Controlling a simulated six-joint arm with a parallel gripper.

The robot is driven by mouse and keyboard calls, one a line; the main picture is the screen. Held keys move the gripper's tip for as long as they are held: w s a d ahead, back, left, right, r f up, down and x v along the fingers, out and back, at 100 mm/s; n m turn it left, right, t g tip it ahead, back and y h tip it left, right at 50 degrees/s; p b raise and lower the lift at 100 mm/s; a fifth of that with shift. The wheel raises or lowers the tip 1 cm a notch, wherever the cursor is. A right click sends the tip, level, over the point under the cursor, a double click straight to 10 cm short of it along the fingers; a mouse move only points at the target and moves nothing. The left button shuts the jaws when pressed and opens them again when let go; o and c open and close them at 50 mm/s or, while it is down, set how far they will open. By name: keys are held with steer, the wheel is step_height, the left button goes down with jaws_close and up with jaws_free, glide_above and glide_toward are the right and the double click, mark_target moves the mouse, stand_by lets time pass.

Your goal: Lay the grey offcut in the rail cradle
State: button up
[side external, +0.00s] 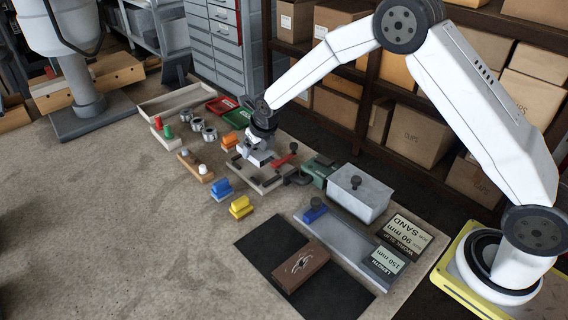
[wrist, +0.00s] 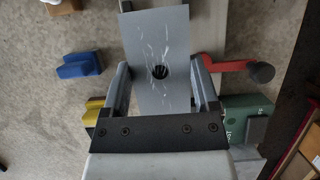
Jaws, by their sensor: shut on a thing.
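The grey offcut (wrist: 150,40) is a flat grey plate with scratches and a dark round spot. In the wrist view it lies between the two fingers of my gripper (wrist: 160,72), which is shut on it. In the side view my gripper (side external: 258,155) is low over a pale fixture (side external: 268,186) with a red lever (side external: 284,161); the offcut is mostly hidden there. The red lever also shows right of the offcut in the wrist view (wrist: 230,66). I cannot tell for certain whether this fixture is the rail cradle, or whether the offcut touches it.
A green vise (side external: 318,172) and a grey box (side external: 360,192) stand right of the fixture. Blue (side external: 221,189) and yellow (side external: 241,206) blocks lie in front. A brown block (side external: 301,266) rests on a black mat (side external: 262,247). The bench's left front is clear.

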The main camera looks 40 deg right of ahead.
mark_target(257, 150)
steer(key=shift+w+f, duration=0.3)
steer(key=shift+f, duration=1.5)
steer(key=shift+f, duration=0.6)
steer(key=o, duration=1.1)
steer(key=shift+r, duration=0.15)
steer(key=shift+r, duration=0.5)
steer(key=shift+v, duration=6)
